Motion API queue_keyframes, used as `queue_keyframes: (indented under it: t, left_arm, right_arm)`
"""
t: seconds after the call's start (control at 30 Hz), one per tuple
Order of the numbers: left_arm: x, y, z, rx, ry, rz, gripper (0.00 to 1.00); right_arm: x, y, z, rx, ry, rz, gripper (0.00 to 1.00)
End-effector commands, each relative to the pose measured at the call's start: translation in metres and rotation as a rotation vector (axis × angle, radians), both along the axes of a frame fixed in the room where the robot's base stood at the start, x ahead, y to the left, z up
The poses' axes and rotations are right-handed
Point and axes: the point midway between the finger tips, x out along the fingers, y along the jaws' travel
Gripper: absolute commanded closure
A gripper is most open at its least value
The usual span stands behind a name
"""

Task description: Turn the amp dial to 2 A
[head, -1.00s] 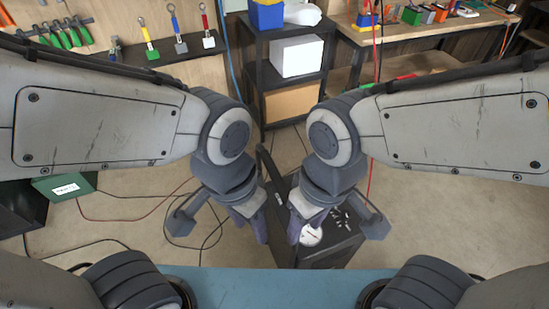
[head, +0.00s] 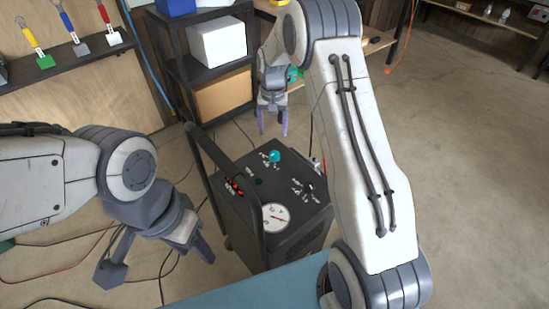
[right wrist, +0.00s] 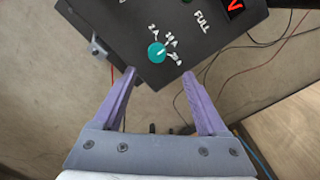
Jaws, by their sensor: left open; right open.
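The amp dial (head: 274,156) is a small teal knob on top of a dark charger cart (head: 293,238). In the right wrist view the teal dial (right wrist: 157,52) sits among white marks, with "2 A" at its upper left, another that looks like "10 A" above right and a third to the right. Its pointer appears to lean up and right, but is too small to read surely. My right gripper (head: 273,130) is open and empty, beyond the dial; its fingertips (right wrist: 160,73) are apart, on either side below the dial in the wrist view. My left gripper (head: 197,243) is open, left of the cart.
A dark shelf with a white box (head: 218,42) stands behind. Cables lie on the floor; open floor is at right.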

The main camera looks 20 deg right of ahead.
Motion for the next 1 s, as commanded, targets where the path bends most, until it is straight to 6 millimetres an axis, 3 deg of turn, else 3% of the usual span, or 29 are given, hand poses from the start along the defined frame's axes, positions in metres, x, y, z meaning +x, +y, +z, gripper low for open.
queue_keyframes:
  t: [0.1,0.6,0.8,1.0]
  left_arm:
    - [0.0,0.0,-0.002,0.0,0.0,0.0,0.5]
    - [0.0,0.0,0.003,0.0,0.0,0.0,0.5]
    - [0.0,0.0,0.003,0.0,0.0,0.0,0.5]
    - [0.0,0.0,0.003,0.0,0.0,0.0,0.5]
  right_arm:
    - [0.003,-0.008,-0.014,-0.001,0.003,-0.02,0.25]
    - [0.002,-0.008,-0.095,-0.001,0.003,-0.018,0.25]
    - [0.003,-0.008,-0.11,-0.001,0.001,-0.018,0.25]
    - [0.003,-0.008,-0.111,-0.001,0.0,-0.018,0.25]
